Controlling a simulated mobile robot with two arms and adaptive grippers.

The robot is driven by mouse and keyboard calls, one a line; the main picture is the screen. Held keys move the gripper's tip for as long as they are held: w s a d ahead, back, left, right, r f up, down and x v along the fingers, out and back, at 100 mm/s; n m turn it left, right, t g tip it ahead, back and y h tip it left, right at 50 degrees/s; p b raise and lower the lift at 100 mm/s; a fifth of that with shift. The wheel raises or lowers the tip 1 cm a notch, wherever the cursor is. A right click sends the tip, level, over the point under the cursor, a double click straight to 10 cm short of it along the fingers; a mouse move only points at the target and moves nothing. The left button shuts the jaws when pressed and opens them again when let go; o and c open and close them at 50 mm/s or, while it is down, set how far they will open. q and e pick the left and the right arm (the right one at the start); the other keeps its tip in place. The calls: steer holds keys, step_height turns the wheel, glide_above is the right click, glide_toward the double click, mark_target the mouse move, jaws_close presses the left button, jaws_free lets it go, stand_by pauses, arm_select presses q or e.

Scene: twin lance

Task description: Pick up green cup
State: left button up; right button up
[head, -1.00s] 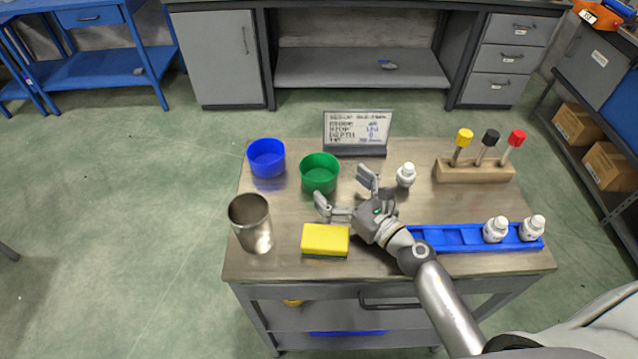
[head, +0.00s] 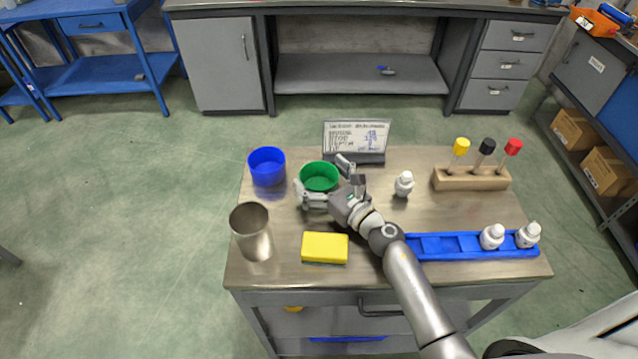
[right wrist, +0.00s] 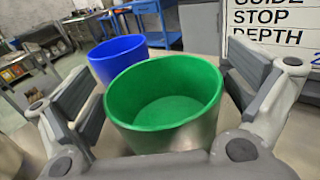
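The green cup (head: 318,178) stands upright on the table, near its back edge and right of the blue cup. My right gripper (head: 322,178) is at the cup, with one finger to its left front and the other by its right side. The right wrist view shows the green cup (right wrist: 165,100) between the two spread fingers. The gripper is open, and a gap shows on the cup's left side; contact on the right is hard to judge. The cup's lower front is hidden by the gripper. My left gripper is not in view.
The blue cup (head: 267,167) stands close at left. A metal beaker (head: 251,232) and yellow sponge (head: 325,247) are in front. A sign (head: 355,139) stands behind. A white bottle (head: 404,184), a tube rack (head: 470,179) and a blue tray (head: 440,245) are at right.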

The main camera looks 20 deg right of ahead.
steer(key=c, duration=0.9)
steer(key=shift+c, duration=0.4)
steer(key=shift+r, duration=0.1)
